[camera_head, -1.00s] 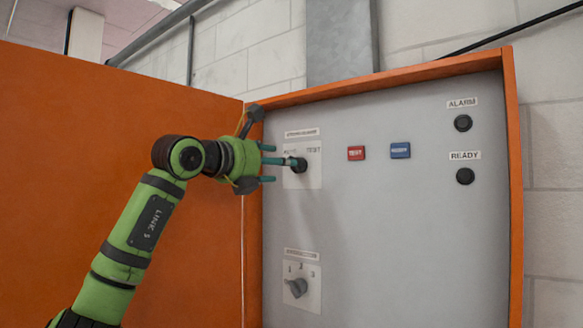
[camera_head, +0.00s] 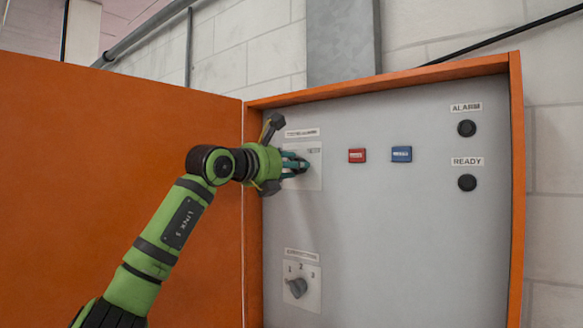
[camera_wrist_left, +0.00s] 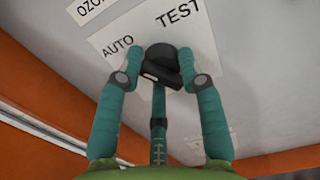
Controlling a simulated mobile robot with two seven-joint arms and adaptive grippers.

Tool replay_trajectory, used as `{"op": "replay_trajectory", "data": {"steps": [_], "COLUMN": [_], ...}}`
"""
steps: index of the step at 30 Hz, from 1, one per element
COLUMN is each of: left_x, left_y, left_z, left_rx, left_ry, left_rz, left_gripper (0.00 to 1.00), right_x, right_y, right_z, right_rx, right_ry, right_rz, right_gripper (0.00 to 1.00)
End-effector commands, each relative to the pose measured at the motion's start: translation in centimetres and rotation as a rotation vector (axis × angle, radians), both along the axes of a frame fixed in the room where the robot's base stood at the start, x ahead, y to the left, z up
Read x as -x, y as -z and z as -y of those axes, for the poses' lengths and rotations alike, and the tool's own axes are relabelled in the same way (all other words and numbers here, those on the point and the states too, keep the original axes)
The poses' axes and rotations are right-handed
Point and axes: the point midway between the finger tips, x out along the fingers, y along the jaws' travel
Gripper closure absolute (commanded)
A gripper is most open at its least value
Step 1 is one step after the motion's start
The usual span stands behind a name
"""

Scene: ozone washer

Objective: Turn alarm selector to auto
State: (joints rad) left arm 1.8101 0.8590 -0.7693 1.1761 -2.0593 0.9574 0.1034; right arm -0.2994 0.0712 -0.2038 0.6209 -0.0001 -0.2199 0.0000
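The alarm selector is a black knob (camera_wrist_left: 164,62) on a white label plate (camera_head: 311,178) at the upper left of the grey panel. In the left wrist view, the word AUTO is left of the knob and TEST is above right. My left gripper (camera_head: 297,166) is at the knob, its teal fingers closed in around it. In the left wrist view, fingertips press close on both sides of the knob, with a third finger below it. The fingers hide most of the knob in the head view, and which word it points to is unclear. My right gripper is not in view.
The panel (camera_head: 400,230) has an orange frame. A red button (camera_head: 357,155) and a blue button (camera_head: 401,154) sit right of the selector. Two black round fittings marked ALARM and READY are farther right. A numbered knob (camera_head: 297,287) is below. An orange door (camera_head: 90,180) stands left.

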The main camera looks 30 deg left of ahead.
Motion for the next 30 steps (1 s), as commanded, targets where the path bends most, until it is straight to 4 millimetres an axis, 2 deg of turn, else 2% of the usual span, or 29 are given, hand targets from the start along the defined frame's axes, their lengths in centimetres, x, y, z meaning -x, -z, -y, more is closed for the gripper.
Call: {"op": "replay_trajectory", "data": {"steps": [1,11,20,21,22,30], "left_x": [-0.22,-0.36,-0.45,-0.46,-0.45,-0.25], "left_y": [0.62,0.97,1.08,1.09,1.06,0.64], "left_z": [0.12,0.25,0.30,0.31,0.30,0.16], "left_rx": [-0.001,0.213,0.227,0.227,0.226,0.226], "left_ry": [0.002,0.003,0.004,0.004,0.004,0.002], "left_rz": [-0.016,-0.040,-0.045,-0.045,-0.044,-0.034], "left_gripper": [0.95,0.95,0.95,0.46,0.41,0.41], "right_x": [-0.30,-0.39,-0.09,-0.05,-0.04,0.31], "right_y": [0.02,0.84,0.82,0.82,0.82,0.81], "right_z": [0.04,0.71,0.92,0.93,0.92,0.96], "right_rx": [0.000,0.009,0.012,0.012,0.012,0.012], "right_ry": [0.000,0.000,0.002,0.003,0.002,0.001], "right_rz": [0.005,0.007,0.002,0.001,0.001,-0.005], "right_gripper": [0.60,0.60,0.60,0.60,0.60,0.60]}}
